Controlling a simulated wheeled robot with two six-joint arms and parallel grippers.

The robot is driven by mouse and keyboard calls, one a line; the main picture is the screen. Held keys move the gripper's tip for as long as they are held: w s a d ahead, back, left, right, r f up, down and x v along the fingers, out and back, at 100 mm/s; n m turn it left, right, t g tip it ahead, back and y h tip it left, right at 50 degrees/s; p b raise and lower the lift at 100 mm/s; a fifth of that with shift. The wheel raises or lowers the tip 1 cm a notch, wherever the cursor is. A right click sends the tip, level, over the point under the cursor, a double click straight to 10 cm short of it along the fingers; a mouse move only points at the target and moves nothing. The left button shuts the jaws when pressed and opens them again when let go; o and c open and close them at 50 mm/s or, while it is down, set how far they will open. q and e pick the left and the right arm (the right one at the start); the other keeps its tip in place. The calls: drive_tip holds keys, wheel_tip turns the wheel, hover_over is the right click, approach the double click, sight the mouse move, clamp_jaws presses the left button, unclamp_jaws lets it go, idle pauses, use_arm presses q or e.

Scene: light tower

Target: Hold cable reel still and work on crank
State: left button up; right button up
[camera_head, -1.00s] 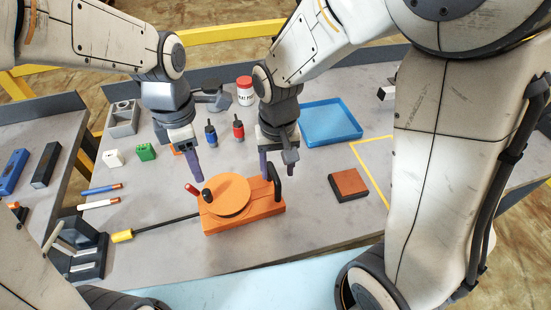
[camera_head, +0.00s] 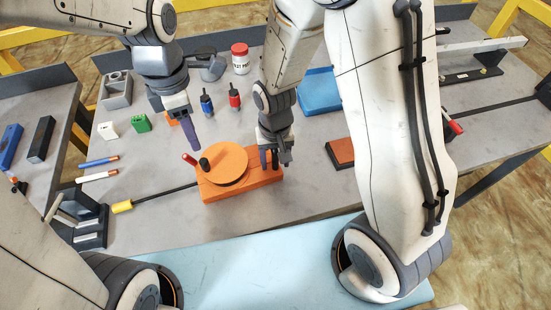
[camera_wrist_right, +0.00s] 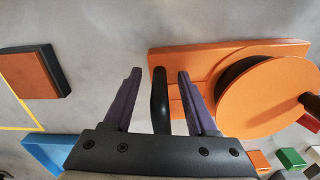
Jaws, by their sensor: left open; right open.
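The orange cable reel (camera_head: 238,189) sits near the table's front edge, with a round orange disc (camera_head: 224,162) on its base. A dark knob (camera_head: 205,164) stands on the disc's left part, and a red-tipped lever (camera_head: 189,159) shows beside it. My right gripper (camera_head: 275,158) is at the base's right end. In the right wrist view its open fingers (camera_wrist_right: 159,75) stand either side of the reel's black upright handle (camera_wrist_right: 160,103), with gaps showing. My left gripper (camera_head: 187,127) is open and empty, above the table behind and left of the reel; its fingers overlap in view.
A black rod with a yellow end (camera_head: 122,206) extends left from the reel. An orange-topped block (camera_head: 340,152) lies to the right, with a blue tray (camera_head: 318,92) behind.

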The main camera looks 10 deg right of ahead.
clamp_jaws()
idle(2.2)
drive_tip(key=shift+r, duration=0.1)
